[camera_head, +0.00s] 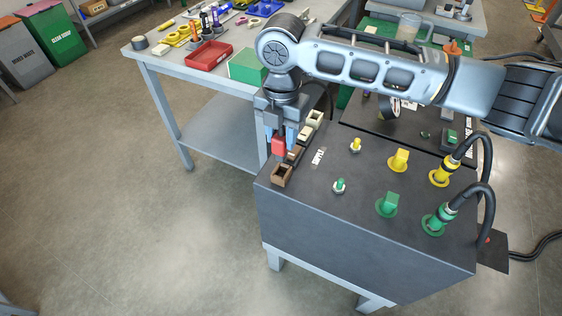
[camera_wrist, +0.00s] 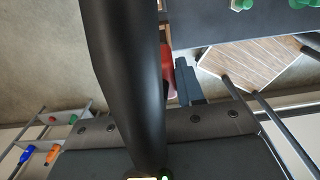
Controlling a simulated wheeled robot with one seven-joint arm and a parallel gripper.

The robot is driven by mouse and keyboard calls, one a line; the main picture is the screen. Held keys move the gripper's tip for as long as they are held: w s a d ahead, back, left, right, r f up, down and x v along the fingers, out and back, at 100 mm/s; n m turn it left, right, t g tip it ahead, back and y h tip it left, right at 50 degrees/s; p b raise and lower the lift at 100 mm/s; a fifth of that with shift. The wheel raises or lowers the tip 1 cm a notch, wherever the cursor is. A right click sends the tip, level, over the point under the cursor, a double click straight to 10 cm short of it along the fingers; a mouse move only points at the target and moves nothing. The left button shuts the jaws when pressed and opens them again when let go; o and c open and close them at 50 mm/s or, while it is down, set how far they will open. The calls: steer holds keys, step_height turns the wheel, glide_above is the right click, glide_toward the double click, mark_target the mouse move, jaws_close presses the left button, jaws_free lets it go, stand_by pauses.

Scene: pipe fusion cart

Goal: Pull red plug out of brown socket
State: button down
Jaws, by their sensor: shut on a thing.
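The red plug (camera_head: 279,147) hangs below my gripper (camera_head: 278,133), whose fingers are shut on it. The brown socket (camera_head: 282,175) is on the left edge of the dark cart top, with its open, dark inside showing. The plug's lower end appears just above and behind the socket, with a small gap in the picture; the true distance is hard to judge. In the wrist view, the red plug (camera_wrist: 167,68) is partly covered by a large dark shape, and the socket is not clearly seen.
Pale and brown sockets (camera_head: 308,128) line the cart edge behind. Yellow (camera_head: 398,160) and green (camera_head: 387,205) connectors stand on the cart top (camera_head: 320,215), with black cables at right. A workbench with a red tray (camera_head: 209,55) stands behind. Floor at left is clear.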

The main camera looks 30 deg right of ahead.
steer(key=shift+r+p, duration=0.3)
steer(key=shift+r, duration=3.2)
